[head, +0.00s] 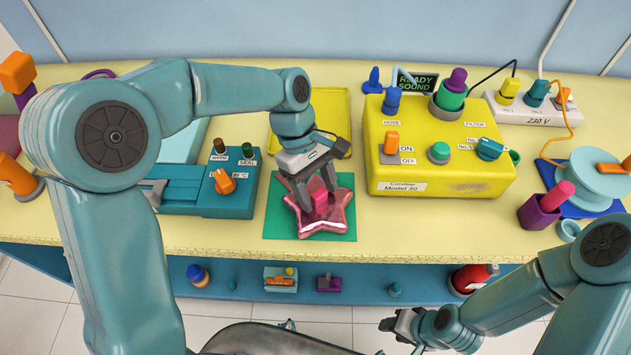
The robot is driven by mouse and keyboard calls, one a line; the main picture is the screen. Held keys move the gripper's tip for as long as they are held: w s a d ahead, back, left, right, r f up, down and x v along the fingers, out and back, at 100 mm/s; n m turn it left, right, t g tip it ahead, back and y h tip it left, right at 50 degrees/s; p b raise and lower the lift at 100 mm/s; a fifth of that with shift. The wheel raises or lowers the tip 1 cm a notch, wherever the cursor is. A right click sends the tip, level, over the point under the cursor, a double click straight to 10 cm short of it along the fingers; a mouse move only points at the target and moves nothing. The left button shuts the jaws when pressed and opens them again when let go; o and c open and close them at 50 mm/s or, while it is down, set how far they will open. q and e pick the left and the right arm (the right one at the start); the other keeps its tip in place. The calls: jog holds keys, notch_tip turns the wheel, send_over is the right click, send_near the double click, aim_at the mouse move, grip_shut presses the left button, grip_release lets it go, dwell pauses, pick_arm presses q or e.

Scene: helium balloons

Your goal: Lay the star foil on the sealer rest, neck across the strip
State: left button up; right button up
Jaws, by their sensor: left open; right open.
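The star foil (340,215) is pink and lies flat on a green mat (280,222) near the table's front edge. A darker pink block-like part stands at its middle. My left gripper (317,192) points down over the star, its open fingers around or just above that part; I cannot tell whether they touch it. The teal sealer (185,198) is left of the mat, with a dark strip area partly hidden by my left arm. A pale plate (185,145) behind it may be the rest. My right gripper (388,325) is open and empty, low in front of the table.
A yellow inflator box (440,170) stands right of the mat. A yellow tray (335,110) lies behind my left gripper. A ribbon spool (600,175) and a purple cup (538,212) are at the right. Small items sit on the blue lower shelf (350,298).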

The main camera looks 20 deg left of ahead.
pick_arm(q)
jog(key=v, duration=1.1)
jog(key=shift+p, duration=0.45)
jog(key=shift+o, duration=0.6)
jog(key=shift+w+a+r, duration=0.1)
jog(key=shift+a+r, duration=0.05)
jog(key=shift+r, duration=0.4)
notch_tip(320, 180, up, 5)
jog(key=t+y+p, duration=0.2)
jog(key=y+p, duration=0.1)
jog(key=y, duration=0.1)
send_over(317, 191)
jog(key=f, duration=1)
jog(key=shift+s, duration=0.2)
jog(key=shift+w+f, duration=0.15)
jog(key=shift+f, duration=0.1)
notch_tip(317, 191, down, 4)
jog(key=shift+f+p, duration=0.2)
jog(key=shift+p, duration=0.35)
jog(key=shift+f, duration=0.45)
jog(key=shift+r, duration=0.1)
jog(key=c, duration=0.7)
grip_shut()
jog(key=shift+r, duration=0.1)
